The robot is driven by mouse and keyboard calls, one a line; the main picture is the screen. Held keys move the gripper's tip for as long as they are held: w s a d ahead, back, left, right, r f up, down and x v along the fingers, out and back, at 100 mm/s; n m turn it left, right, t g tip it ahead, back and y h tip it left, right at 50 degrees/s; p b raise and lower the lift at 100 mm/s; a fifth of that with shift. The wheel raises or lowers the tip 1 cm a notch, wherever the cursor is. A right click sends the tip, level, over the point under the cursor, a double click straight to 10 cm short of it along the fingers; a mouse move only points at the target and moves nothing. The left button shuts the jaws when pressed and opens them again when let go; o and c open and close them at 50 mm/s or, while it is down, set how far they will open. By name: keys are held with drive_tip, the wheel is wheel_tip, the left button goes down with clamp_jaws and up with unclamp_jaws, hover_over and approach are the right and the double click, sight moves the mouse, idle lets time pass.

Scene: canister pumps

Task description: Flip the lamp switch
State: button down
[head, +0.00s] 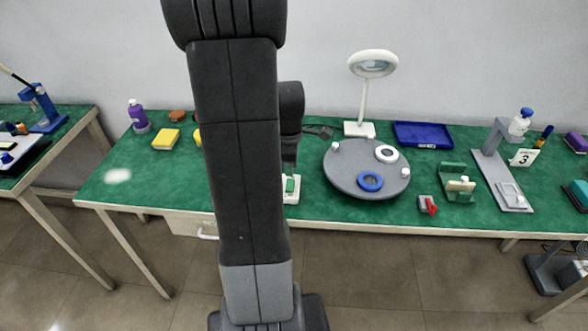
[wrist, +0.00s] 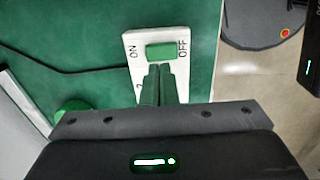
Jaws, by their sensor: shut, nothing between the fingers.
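The lamp switch is a white box (wrist: 134,72) with a green rocker (wrist: 160,51) between the marks ON and OFF. In the head view the switch box (head: 291,197) stands at the table's front edge, partly hidden by my arm. I cannot tell which way the rocker is tipped. My gripper (wrist: 159,68) is shut and empty, its fingertips over the box close beside the rocker; contact is unclear. The white lamp (head: 364,101) with a ring-shaped head stands at the back of the green table. Whether it is lit is unclear.
A grey round turntable (head: 340,174) with blue and white rings is right of the switch. A black cable (wrist: 60,66) runs from the box. A blue tray (head: 422,135), a red-and-grey item (head: 427,205) and a green holder (head: 453,171) stand farther right. The table's left front is mostly clear.

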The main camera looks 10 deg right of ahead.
wheel_tip(320, 180, up, 10)
drive_tip(key=shift+s, duration=0.3)
drive_tip(key=shift+a+f, duration=0.1)
drive_tip(key=shift+f, duration=0.05)
